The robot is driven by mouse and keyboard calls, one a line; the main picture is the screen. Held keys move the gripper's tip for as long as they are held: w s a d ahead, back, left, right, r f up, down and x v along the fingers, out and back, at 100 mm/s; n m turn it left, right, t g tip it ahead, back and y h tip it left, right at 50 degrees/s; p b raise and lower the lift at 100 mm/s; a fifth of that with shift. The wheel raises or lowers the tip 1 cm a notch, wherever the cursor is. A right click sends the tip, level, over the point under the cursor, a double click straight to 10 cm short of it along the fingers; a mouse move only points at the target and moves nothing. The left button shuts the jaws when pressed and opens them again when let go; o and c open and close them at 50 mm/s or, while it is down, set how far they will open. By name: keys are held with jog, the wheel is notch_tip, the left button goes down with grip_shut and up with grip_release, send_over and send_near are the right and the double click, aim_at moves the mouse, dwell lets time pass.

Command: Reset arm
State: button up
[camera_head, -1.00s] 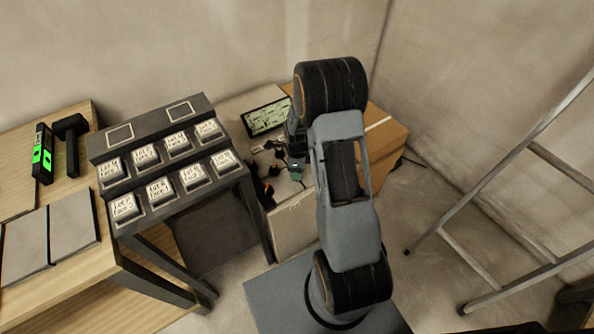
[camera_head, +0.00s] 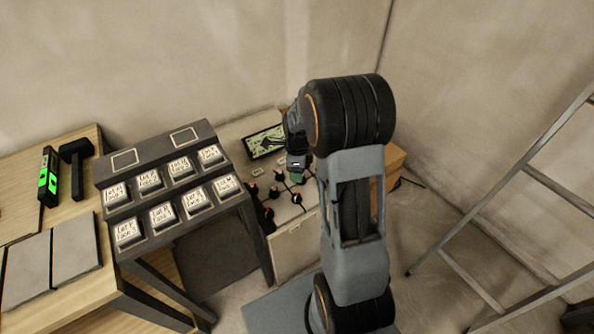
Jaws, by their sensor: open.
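My arm stands folded at the middle right of the head view. My gripper (camera_head: 297,172) hangs from the wrist, left of the large dark joint, above the white workbench (camera_head: 296,240). The fingers are small and partly hidden; I see nothing held in them. Several small dark pieces with red parts (camera_head: 275,192) lie on the bench below and left of the gripper.
A dark rack (camera_head: 150,181) with several labelled blocks stands left of the bench. A wooden table (camera_head: 20,177) holds a green-lit level (camera_head: 48,178), a black mallet (camera_head: 77,165) and grey tiles (camera_head: 75,246). A ladder (camera_head: 520,190) leans at right. A cardboard box (camera_head: 397,165) sits behind my arm.

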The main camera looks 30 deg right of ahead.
dwell(0.4)
jog(key=s+a+r+n+t+p, duration=0.1)
jog(key=s+a+r+n+p, duration=0.2)
jog(key=r+n, duration=0.5)
jog(key=s+a+r+n+t+p, duration=0.1)
jog(key=s+a+r+n+p, duration=0.2)
jog(key=r, duration=0.7)
jog(key=s+a+r+n+t+p, duration=0.1)
jog(key=s+a+r+n+p, duration=0.3)
jog(key=n, duration=0.9)
jog(key=s+r+p, duration=0.3)
jog(key=s+r, duration=0.2)
jog(key=s, duration=0.1)
jog(key=shift+r+n+t, duration=0.3)
jog(key=shift+r+n, duration=0.1)
